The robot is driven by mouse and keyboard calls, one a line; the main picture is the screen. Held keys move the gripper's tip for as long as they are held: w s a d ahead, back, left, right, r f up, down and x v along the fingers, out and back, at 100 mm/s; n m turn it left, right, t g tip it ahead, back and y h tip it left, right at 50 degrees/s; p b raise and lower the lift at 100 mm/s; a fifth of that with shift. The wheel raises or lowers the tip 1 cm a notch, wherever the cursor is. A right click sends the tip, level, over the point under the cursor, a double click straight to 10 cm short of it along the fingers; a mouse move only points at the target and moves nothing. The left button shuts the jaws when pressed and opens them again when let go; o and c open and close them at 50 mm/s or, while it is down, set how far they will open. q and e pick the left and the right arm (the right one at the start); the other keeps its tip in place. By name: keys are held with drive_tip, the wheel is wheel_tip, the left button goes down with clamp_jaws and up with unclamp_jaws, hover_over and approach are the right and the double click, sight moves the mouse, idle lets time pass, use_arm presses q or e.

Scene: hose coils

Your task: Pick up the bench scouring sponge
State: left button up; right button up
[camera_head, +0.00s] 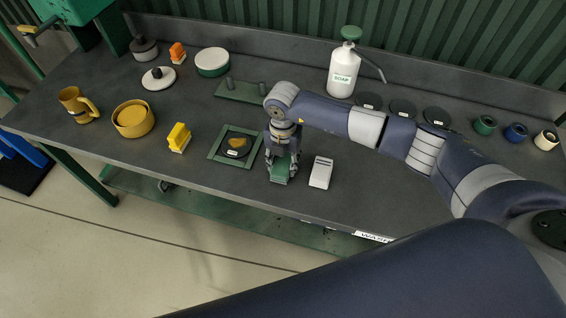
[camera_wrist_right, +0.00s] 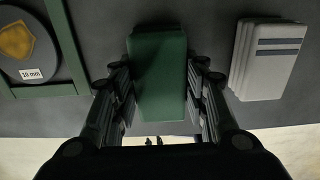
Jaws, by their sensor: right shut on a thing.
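The sponge (camera_head: 281,172) is a dark green block near the bench's front edge. In the wrist view the sponge (camera_wrist_right: 160,70) stands between the two fingers, its broad green face toward the camera. My right gripper (camera_head: 282,162) points down and is shut on the sponge; in the wrist view the fingers of the gripper (camera_wrist_right: 160,95) lie along its left and right sides. I cannot tell whether the sponge touches the bench. My left gripper is not in view.
A pale grey striped block (camera_head: 321,172) lies close to the right of the sponge. A green square frame (camera_head: 215,158) with a dark disc lies to its left. A soap bottle (camera_head: 343,72) stands behind. The bench (camera_head: 380,190) is clear farther right.

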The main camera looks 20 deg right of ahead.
sight(284, 163)
drive_tip(key=shift+w+r, duration=0.1)
drive_tip(key=shift+r, duration=0.15)
drive_tip(key=r, duration=0.1)
drive_tip(key=s+r+b, duration=0.1)
drive_tip(key=shift+d+r+b, duration=0.1)
drive_tip(key=shift+r+b, duration=0.2)
drive_tip(key=shift+r, duration=0.1)
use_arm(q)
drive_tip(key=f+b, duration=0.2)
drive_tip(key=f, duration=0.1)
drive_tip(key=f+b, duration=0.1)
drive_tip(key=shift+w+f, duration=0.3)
use_arm(e)
drive_tip(key=s+r, duration=0.1)
drive_tip(key=s, duration=1.4)
drive_tip(key=shift+d+r, duration=0.25)
drive_tip(key=shift+r, duration=0.1)
drive_tip(key=o, duration=0.3)
drive_tip(key=shift+c, duration=1.2)
